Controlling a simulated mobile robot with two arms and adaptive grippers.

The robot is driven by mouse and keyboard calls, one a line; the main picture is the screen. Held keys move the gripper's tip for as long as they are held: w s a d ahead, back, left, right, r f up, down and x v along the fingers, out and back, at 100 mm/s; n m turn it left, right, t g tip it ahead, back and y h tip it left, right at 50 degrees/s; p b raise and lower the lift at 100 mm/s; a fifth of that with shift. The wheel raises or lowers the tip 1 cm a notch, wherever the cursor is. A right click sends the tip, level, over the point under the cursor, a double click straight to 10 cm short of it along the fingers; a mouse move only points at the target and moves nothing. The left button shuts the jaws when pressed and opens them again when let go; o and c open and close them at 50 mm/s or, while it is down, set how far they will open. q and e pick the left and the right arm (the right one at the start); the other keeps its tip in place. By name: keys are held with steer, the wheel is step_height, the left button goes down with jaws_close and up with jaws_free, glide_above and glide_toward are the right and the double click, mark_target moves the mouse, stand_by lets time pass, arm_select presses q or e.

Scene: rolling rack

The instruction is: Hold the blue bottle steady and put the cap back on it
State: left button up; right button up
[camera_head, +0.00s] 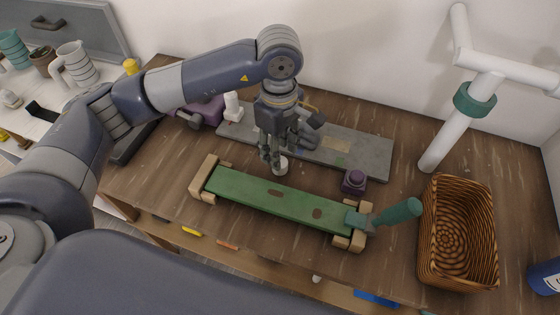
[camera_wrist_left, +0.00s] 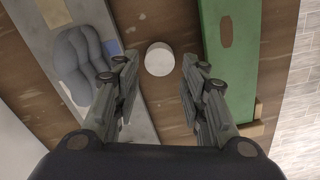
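A small round white cap (camera_head: 280,167) sits on the brown wooden bench between the grey board and the green board. My left gripper (camera_head: 273,158) is just above or beside it, pointing down. In the left wrist view the white cap (camera_wrist_left: 159,59) shows between and a little beyond the two fingertips of my left gripper (camera_wrist_left: 155,64), with gaps on both sides. The gripper is open and empty. A blue cylinder with a pale label (camera_head: 545,278), perhaps the blue bottle, is cut off at the right edge; its top is unclear. My right gripper is not in view.
The grey board (camera_head: 362,149) lies behind the cap; the green board (camera_head: 262,193) on wooden blocks lies in front. A purple object (camera_head: 354,181), a teal-handled tool (camera_head: 398,212) and a wicker basket (camera_head: 428,245) are to the right. A white pipe stand (camera_head: 455,122) stands behind the basket.

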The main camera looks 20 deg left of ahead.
mark_target(284, 162)
arm_select(q)
step_height(284, 162, down, 4)
steer(key=shift+a+f+p, duration=0.15)
steer(key=shift+f+p, duration=0.05)
steer(key=shift+p, duration=0.8)
steer(key=shift+w+f, duration=0.1)
steer(key=shift+f, duration=0.25)
steer(key=c, duration=0.5)
